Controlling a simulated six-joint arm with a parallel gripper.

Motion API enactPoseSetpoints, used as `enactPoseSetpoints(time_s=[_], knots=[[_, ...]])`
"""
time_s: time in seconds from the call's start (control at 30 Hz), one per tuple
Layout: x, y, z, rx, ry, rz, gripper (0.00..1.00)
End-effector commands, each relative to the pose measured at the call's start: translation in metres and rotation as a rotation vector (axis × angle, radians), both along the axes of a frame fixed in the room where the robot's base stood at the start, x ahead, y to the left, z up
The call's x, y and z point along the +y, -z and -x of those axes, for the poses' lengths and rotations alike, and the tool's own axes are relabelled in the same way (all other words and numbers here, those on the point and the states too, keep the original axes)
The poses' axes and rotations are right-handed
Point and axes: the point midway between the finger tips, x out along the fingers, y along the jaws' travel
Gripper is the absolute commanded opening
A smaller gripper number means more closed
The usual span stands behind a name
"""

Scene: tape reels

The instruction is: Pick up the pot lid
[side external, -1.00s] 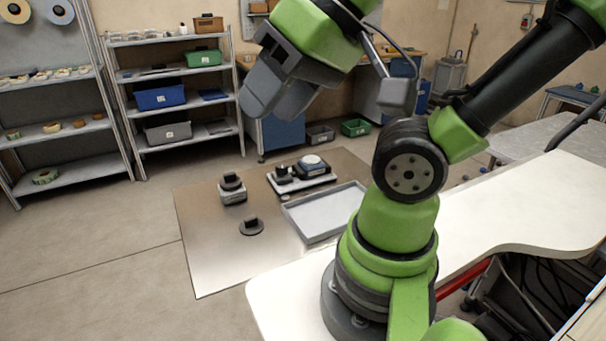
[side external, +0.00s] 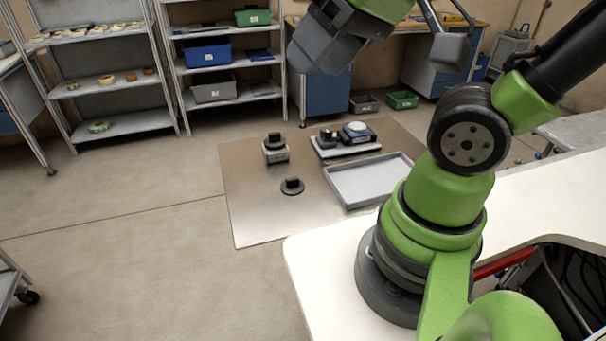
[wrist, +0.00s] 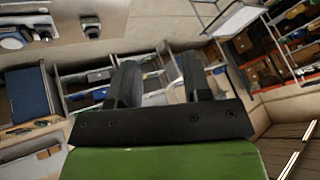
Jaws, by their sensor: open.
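A flat dark disc with a black block-shaped handle (side external: 292,187), which looks like the pot lid, lies on the metal floor plate (side external: 250,215) in the side external view. My gripper (side external: 312,62) hangs high above and beyond the plate, well apart from the disc, its grey fingers pointing down and left. In the wrist view my gripper (wrist: 160,78) shows two dark fingers with a gap between them and nothing held. I cannot make out the disc in the wrist view.
A small grey block with a dark top (side external: 275,150) stands behind the disc. A white board (side external: 345,150) with dark and round items stands at the back right. An empty grey tray (side external: 370,180) is right of the disc. Shelves (side external: 225,65) line the back. Plate space around the disc is clear.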

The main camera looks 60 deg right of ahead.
Motion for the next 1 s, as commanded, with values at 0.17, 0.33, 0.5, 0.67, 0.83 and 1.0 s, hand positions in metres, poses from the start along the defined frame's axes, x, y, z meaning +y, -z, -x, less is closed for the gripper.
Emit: enactPoseSetpoints(time_s=[0.17, 0.33, 0.5, 0.67, 0.83, 1.0], knots=[[-0.023, 0.02, -0.045, 0.113, -0.163, 0.174, 0.45], [-0.053, 0.058, -0.086, 0.231, -0.381, 0.317, 0.45], [-0.086, 0.113, -0.114, 0.344, -0.631, 0.403, 0.45], [-0.111, 0.167, -0.124, 0.416, -0.849, 0.436, 0.45], [-0.124, 0.203, -0.124, 0.449, -0.992, 0.438, 0.45], [-0.127, 0.225, -0.123, 0.455, -1.035, 0.438, 0.45]])
